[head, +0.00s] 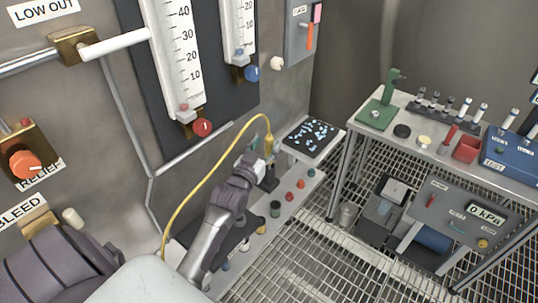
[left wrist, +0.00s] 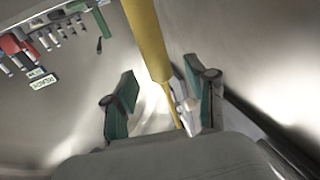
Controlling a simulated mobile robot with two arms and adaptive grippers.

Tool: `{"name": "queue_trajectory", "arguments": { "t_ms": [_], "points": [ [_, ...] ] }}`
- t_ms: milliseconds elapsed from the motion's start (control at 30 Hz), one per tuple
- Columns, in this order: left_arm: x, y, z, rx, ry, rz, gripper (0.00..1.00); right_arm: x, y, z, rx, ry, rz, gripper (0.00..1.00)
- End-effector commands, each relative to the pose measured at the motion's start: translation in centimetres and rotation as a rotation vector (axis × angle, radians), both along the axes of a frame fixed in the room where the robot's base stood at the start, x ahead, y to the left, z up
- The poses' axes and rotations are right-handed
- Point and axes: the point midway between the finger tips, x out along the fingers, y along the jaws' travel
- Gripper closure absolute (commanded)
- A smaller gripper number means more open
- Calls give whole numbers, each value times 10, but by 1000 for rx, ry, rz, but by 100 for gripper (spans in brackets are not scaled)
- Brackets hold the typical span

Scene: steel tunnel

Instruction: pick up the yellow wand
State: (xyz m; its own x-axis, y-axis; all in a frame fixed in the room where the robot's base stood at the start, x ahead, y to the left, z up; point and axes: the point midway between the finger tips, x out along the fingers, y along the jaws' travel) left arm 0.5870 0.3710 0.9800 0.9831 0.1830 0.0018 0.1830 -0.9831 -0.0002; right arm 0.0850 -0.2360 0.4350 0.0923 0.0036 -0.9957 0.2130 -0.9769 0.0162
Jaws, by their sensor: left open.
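The yellow wand (head: 268,144) stands near the wall end of a narrow shelf in the head view. A thin yellow hose (head: 196,172) arches from its top down to the left. My left gripper (head: 256,168) is right at the wand, with its fingers partly hidden by my arm. In the left wrist view the thick yellow wand (left wrist: 150,42) runs down from the top edge, between the two green-padded fingers of my open left gripper (left wrist: 163,102). Gaps show between the wand and the pads. My right gripper is not in view.
The shelf (head: 262,240) carries several coloured knobs. A small tray of blue bits (head: 312,134) sits just right of the wand. A wall with gauges (head: 177,60) rises behind. A bench (head: 398,98) with tools stands right, above a grating floor (head: 300,255).

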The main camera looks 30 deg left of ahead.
Motion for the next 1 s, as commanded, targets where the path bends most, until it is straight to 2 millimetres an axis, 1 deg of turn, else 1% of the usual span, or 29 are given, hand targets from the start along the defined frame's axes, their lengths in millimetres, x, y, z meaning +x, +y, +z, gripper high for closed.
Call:
{"name": "queue_trajectory", "arguments": {
  "t_ms": [33,100,200,467,500,567,600,800,1000],
  "points": [
    [9,2,5,0,0,0,44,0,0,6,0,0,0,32],
    [18,3,2,0,1,-1,44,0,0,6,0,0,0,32],
    [26,5,1,0,1,-1,44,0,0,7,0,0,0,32],
    [28,5,0,0,0,-1,44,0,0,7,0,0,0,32],
    [28,5,0,0,0,-1,50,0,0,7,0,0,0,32],
    [28,5,0,0,0,-1,60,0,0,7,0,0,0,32],
    [28,5,0,0,1,-1,67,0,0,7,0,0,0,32],
    [28,5,0,0,1,-1,100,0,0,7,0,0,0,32],
    [28,5,1,0,0,0,100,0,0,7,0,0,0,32]
  ]
}}
